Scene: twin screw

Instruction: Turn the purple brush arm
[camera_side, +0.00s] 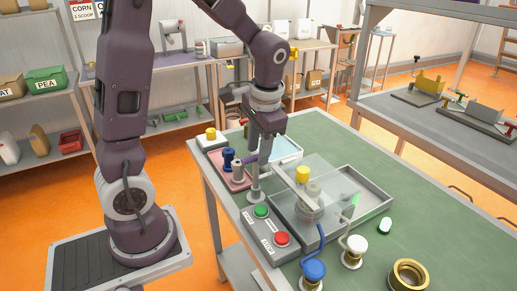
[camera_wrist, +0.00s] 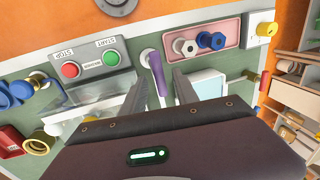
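The purple brush arm (camera_wrist: 156,73) shows in the wrist view as a short purple bar. Its upper end meets a pale round post top (camera_wrist: 148,54). In the side view a bit of purple (camera_side: 250,160) shows beside the grey post (camera_side: 255,180), largely crowded by my fingers. My gripper (camera_wrist: 159,78) is open, with one finger on each side of the purple bar and visible gaps in the wrist view. I cannot tell how deep the fingers reach around it. In the side view my gripper (camera_side: 265,150) points down at the post.
A button box (camera_side: 268,230) with green and red buttons stands in front of the post. Right of it is a grey tray (camera_side: 375,201) under a clear cover. Blue (camera_side: 314,270) and white knobs and a brass ring (camera_side: 409,275) are nearer.

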